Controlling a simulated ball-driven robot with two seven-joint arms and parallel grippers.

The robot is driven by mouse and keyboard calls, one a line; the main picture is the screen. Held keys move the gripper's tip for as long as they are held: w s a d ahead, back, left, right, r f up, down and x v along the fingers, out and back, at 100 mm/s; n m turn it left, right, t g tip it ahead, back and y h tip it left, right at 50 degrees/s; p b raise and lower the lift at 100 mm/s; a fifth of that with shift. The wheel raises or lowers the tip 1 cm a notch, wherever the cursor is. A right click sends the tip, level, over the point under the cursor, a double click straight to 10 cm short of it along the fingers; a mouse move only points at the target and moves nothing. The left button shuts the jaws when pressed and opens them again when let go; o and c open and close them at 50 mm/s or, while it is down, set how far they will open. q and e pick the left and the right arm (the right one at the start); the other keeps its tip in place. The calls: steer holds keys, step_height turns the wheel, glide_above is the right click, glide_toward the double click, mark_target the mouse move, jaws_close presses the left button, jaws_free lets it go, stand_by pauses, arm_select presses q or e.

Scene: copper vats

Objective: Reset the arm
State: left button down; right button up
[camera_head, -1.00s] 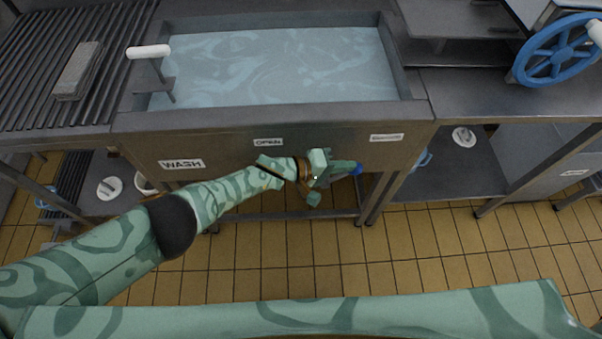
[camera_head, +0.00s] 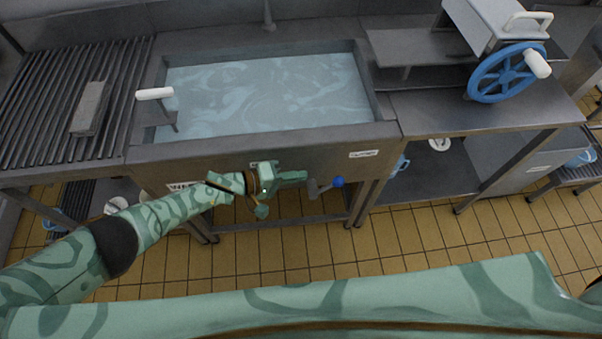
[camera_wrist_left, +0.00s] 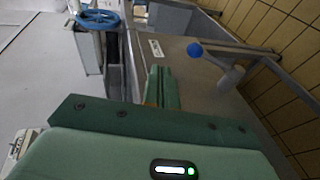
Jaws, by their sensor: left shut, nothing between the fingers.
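My left arm reaches in from the left in the head view, in green camouflage colours. My left gripper (camera_head: 292,177) is shut and empty in front of the wash sink's front panel. A lever with a blue knob (camera_head: 338,182) sticks out below the panel, just right of the fingertips and apart from them. In the left wrist view the shut fingers (camera_wrist_left: 162,88) point along the panel, and the blue knob (camera_wrist_left: 194,50) is to their right. My right gripper is not in view.
The sink (camera_head: 265,95) holds pale, foamy water. A white handle (camera_head: 154,94) stands at its left edge. A blue wheel (camera_head: 503,73) is on the right counter. A grey block (camera_head: 90,108) lies on the slatted drainer. Tiled floor (camera_head: 400,243) is open in front.

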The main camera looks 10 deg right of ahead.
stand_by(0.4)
arm_select(q)
steer(key=s+a+f+m+t+y, duration=0.15)
steer(key=s+a+f+y, duration=0.25)
steer(key=s+a+f, duration=0.45)
steer(key=s+a+f+n+t+y, duration=0.1)
steer(key=s+a+f+t+y, duration=0.3)
steer(key=f, duration=0.7)
steer(key=s+a+f+m+g+y, duration=0.1)
steer(key=s+a, duration=0.4)
steer(key=s, duration=0.5)
steer(key=s+a+f+m+g+y, duration=0.2)
steer(key=s+a+f+g+y, duration=0.1)
steer(key=s, duration=0.6)
steer(key=s+a+f+m+g+y, duration=0.2)
steer(key=s+a+f, duration=0.3)
steer(key=s+a, duration=0.3)
steer(key=s+g, duration=0.1)
steer(key=s, duration=0.1)
steer(key=shift+s+b, duration=0.3)
steer(key=shift+s, duration=0.05)
steer(key=shift+g, duration=0.25)
